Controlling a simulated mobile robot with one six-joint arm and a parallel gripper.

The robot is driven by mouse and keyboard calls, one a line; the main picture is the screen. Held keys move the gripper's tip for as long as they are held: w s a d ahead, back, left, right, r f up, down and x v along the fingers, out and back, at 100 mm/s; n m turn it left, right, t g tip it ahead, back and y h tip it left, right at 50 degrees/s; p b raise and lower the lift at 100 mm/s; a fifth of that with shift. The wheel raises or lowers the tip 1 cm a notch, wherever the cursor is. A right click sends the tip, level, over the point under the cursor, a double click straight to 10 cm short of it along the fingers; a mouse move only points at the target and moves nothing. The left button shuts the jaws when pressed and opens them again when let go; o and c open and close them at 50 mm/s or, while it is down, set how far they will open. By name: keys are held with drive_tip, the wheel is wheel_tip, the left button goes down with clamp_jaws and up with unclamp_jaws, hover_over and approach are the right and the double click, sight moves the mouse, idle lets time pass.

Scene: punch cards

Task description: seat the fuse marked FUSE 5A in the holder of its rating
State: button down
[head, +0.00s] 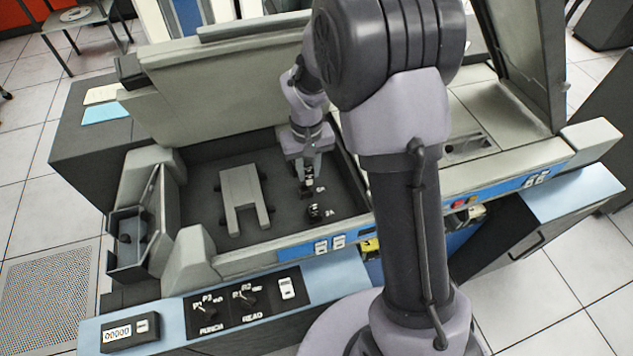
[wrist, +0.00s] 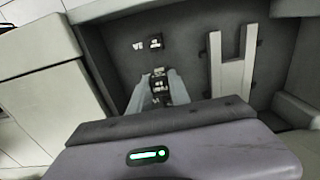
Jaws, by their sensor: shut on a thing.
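My gripper (head: 307,178) reaches down into the dark well of the machine, above the floor marking 5A (head: 320,189). In the wrist view its two pale fingers (wrist: 159,79) are shut on a small dark piece with white marks, which I take for the fuse (wrist: 160,92). Its lettering is too small to read. The 5A holder is mostly hidden by the fingers and fuse, so I cannot tell whether the fuse touches it or sits in it. The 2A holder (head: 315,211) is black and stands nearer the front; it also shows in the wrist view (wrist: 155,42).
A grey fork-shaped block (head: 240,200) stands left of the holders in the well. The raised walls of the well (head: 230,247) surround the area. A control panel with dials (head: 245,298) lies in front. The well floor between fork and holders is clear.

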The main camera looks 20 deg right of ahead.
drive_tip(key=shift+w+f+b, duration=0.75)
drive_tip(key=shift+f+b, duration=0.15)
drive_tip(key=shift+f, duration=0.95)
drive_tip(key=shift+w+f+b, duration=0.75)
drive_tip(key=shift+f+b, duration=0.15)
drive_tip(key=shift+f, duration=0.9)
drive_tip(key=shift+w+f+b, duration=0.75)
drive_tip(key=shift+f+b, duration=0.15)
drive_tip(key=shift+f, duration=0.95)
drive_tip(key=c, duration=1.1)
unclamp_jaws()
drive_tip(key=shift+c, duration=0.2)
wheel_tip(320, 180, up, 18)
drive_tip(key=p, duration=0.6)
drive_tip(key=shift+f, duration=0.25)
